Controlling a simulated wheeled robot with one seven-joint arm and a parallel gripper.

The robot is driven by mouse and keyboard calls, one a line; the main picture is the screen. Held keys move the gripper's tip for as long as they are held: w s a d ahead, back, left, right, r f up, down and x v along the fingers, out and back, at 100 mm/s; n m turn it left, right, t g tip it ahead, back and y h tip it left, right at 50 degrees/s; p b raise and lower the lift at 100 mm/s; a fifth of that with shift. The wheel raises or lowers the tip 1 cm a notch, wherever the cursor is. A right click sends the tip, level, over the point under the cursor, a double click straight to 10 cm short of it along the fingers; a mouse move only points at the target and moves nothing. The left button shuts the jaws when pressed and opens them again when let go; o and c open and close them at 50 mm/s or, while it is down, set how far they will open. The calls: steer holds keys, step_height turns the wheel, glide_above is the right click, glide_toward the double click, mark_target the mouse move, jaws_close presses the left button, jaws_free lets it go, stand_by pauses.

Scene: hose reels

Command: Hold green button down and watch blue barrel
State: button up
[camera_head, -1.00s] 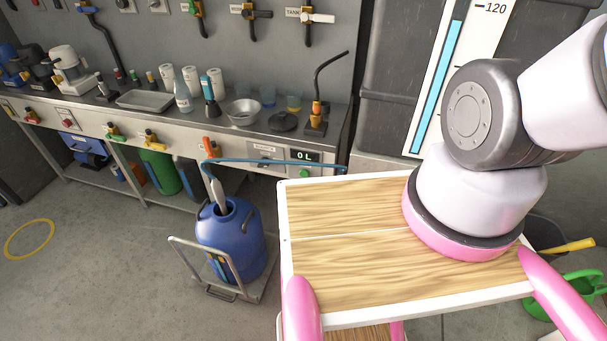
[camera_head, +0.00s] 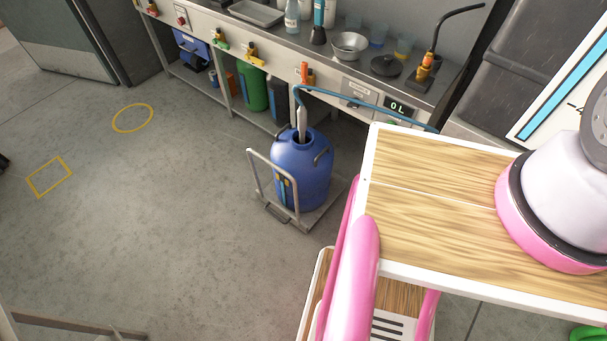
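The blue barrel (camera_head: 303,170) stands upright on a small grey trolley (camera_head: 313,217) on the floor, in the middle of the view. A nozzle (camera_head: 302,122) on a blue hose (camera_head: 350,97) points down into its open top. The hose runs right to the bench front, near a display (camera_head: 397,108) that reads 0 L. A small part of the green button (camera_head: 393,122) shows just under the display, mostly hidden by my wooden top. My gripper is out of view; only the base of my arm shows at the right.
The bench (camera_head: 290,65) runs along the back with a tray, bottles, a bowl and a dark lid on it. A green container (camera_head: 252,90) stands under it. Yellow floor markings (camera_head: 132,118) lie at the left, where the floor is mostly clear.

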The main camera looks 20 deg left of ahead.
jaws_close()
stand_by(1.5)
